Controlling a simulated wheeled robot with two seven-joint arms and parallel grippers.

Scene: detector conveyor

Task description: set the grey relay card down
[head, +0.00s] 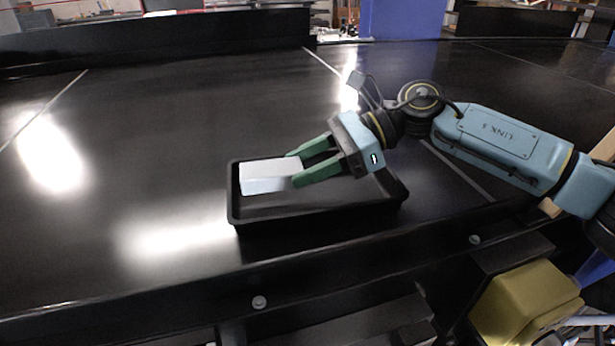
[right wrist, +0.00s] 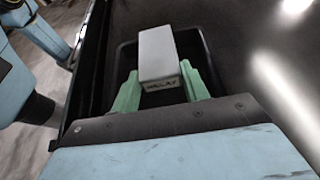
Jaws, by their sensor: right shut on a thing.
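The grey relay card (head: 268,176) is a pale box-shaped block at the left end of a black tray (head: 236,222). My right gripper (head: 297,174) reaches in from the right with green fingers, shut on the card's near end. In the right wrist view the card (right wrist: 157,52) sits between the two fingers (right wrist: 160,88), with dark marks on the end facing the camera. The card is over or inside the tray; whether its underside touches the tray floor cannot be told. My left gripper is not in view.
The tray stands on a wide black conveyor surface (head: 150,130), near its front edge. A raised black wall (head: 150,42) runs along the back. The surface left of the tray is clear. A yellow block (head: 520,305) is below the front edge at right.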

